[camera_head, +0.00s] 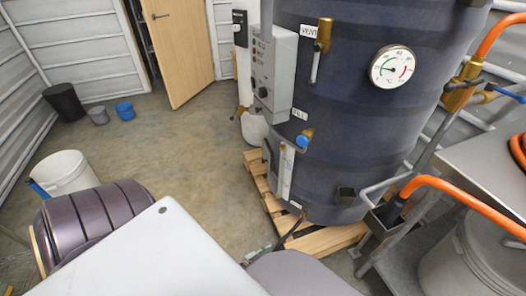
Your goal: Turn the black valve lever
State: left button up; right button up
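The large dark blue tank (350,110) stands on a wooden pallet (332,238). A dark, slim curved piece (287,234) shows low at the tank's foot; I cannot tell whether it is the black valve lever or a hose.
A vent valve (321,42), control box (273,65) and dial gauge (392,67) are on the tank. Orange hoses (462,196) and a metal bench (485,160) crowd the right. A white bucket (66,172) stands left. The floor (185,140) left of the tank is clear.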

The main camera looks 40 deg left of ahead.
pick_arm(q)
jog(key=shift+s+a+f+g+p, duration=0.15)
jog(key=shift+s+g+p, duration=0.1)
jog(key=shift+s, duration=0.25)
jog(key=shift+s+a+f+g+p, duration=0.15)
jog(key=shift+s+g+p, duration=0.1)
jog(key=shift+s, duration=0.25)
pick_arm(e)
jog(key=shift+s+a+r, duration=0.2)
jog(key=shift+a+r, duration=0.05)
jog(key=shift+r, duration=0.4)
pick_arm(q)
jog(key=shift+d, duration=0.1)
